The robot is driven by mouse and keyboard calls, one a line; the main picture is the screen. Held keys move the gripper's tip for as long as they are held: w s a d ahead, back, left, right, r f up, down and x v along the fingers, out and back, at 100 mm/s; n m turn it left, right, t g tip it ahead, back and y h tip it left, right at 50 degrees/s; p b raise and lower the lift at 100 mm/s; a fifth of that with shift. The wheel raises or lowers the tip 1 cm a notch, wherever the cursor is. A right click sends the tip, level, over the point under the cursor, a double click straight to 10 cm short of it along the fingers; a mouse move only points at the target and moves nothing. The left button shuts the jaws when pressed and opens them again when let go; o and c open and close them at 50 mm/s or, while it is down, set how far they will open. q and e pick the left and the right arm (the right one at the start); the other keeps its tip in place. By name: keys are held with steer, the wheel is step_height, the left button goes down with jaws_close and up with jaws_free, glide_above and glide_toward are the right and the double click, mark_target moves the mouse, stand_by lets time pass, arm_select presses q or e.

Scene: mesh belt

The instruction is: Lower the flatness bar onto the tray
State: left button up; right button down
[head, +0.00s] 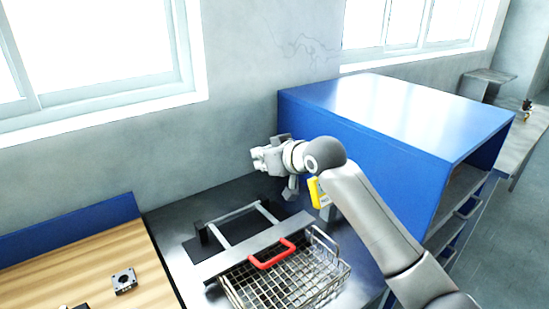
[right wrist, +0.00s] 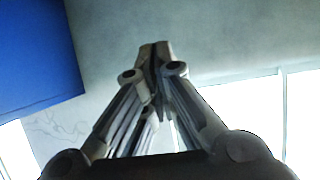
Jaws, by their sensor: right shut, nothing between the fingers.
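The flatness bar (head: 235,254) is a wide grey metal plate on a hinged frame with two side arms and a rear rod. It lies across the back part of the wire mesh tray (head: 330,283); I cannot tell whether it touches the mesh. A red handle (head: 272,256) is at the bar's front edge. My right gripper (head: 257,160) is above and behind the frame, near the wall, clear of the bar and handle. Its fingers meet at the tips in the right wrist view (right wrist: 155,52), with nothing between them. My left gripper is out of view.
A large blue cabinet (head: 390,110) stands right of the tray, behind my right arm. A yellow device (head: 317,192) shows partly beside my arm. A wooden bench (head: 75,265) with a small square part (head: 124,281) is at left. The wall is close behind.

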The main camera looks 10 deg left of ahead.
steer(key=v, duration=1.2)
steer(key=s+d+f+m+h, duration=0.1)
steer(key=s+d+f, duration=0.2)
steer(key=f, duration=0.5)
steer(key=s+d+f+m+h, duration=0.1)
steer(key=s+d+f, duration=0.3)
steer(key=f, duration=0.4)
steer(key=s+d+f+m+g+h, duration=0.1)
steer(key=s+d+f, duration=0.3)
steer(key=f, duration=0.4)
steer(key=shift+d+f+m+h, duration=0.1)
steer(key=shift+d+m+h, duration=0.2)
steer(key=shift+d+m, duration=0.5)
steer(key=s+d+f+m+g+h, duration=0.1)
steer(key=s+d+f+h, duration=0.1)
steer(key=s+d+f, duration=0.5)
steer(key=s+d+f+m+g+h, duration=0.15)
steer(key=s+d, duration=0.25)
steer(key=s, duration=0.5)
steer(key=s+d+f+m+g+h, duration=0.1)
steer(key=s+d+f+g+h, duration=0.1)
steer(key=s+d+f, duration=0.45)
step_height(320, 180, down, 25)
steer(key=s, duration=0.2)
steer(key=s+d+f+g, duration=0.2)
steer(key=s+f, duration=1.3)
steer(key=s, duration=0.2)
steer(key=shift+d+f+n, duration=0.2)
steer(key=shift+f+n, duration=0.1)
steer(key=shift+n, duration=0.15)
